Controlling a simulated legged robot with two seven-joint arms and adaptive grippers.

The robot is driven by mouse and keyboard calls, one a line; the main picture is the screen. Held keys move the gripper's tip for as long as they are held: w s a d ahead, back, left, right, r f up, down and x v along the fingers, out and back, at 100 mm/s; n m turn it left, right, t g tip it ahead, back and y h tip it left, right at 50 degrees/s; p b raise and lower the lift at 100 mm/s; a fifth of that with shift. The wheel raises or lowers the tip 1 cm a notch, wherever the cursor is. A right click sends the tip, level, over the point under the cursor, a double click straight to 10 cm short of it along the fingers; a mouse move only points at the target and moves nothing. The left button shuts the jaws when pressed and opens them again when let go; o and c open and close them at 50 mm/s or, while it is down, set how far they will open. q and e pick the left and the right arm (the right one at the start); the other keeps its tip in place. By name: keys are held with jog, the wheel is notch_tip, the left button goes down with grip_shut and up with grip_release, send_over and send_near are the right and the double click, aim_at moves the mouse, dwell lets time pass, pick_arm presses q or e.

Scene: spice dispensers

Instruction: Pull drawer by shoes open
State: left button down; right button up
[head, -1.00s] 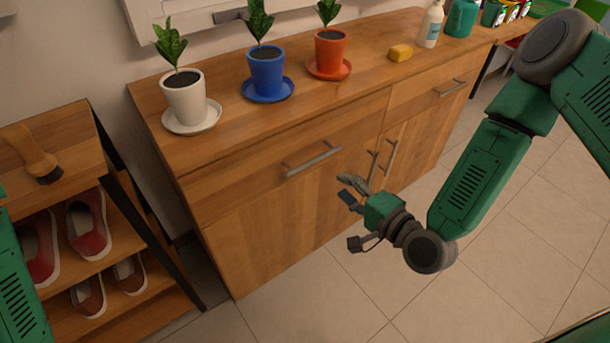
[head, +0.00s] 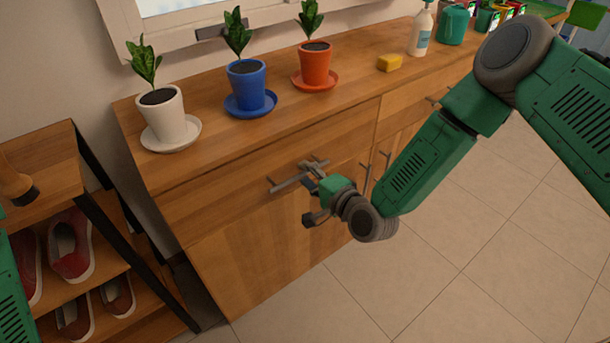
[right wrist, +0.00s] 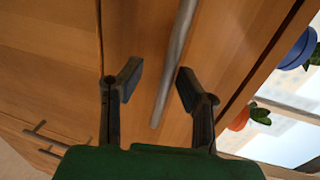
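The drawer (head: 235,198) nearest the shoes is shut in the wooden cabinet, with a metal bar handle (head: 285,183) on its front. My right gripper (head: 308,190) is at the right end of this handle. In the right wrist view my right gripper (right wrist: 158,85) is open, and the handle (right wrist: 174,65) runs between its two fingers, apart from both pads. The shoes (head: 72,245) stand on a rack at the left. My left gripper is not in view; only a green piece of my left arm shows at the left edge.
White (head: 163,118), blue (head: 248,87) and orange (head: 315,65) plant pots stand on the cabinet top, with a yellow sponge (head: 389,62) and a spray bottle (head: 421,30) to their right. The shoe rack (head: 110,210) stands close beside the cabinet. The tiled floor (head: 440,250) in front is clear.

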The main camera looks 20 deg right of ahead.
jog(key=shift+a+r, duration=0.1)
jog(key=shift+a, duration=0.15)
jog(key=c, duration=0.4)
jog(key=shift+a+r, duration=0.1)
jog(key=shift+a, duration=1.1)
grip_shut()
jog(key=shift+s+d, duration=0.1)
jog(key=shift+d, duration=0.4)
jog(key=shift+o, duration=2)
grip_release()
jog(key=shift+d, duration=0.15)
jog(key=shift+a, duration=0.25)
jog(key=v, duration=1.1)
jog(key=shift+s+d, duration=0.15)
jog(key=shift+s, duration=0.25)
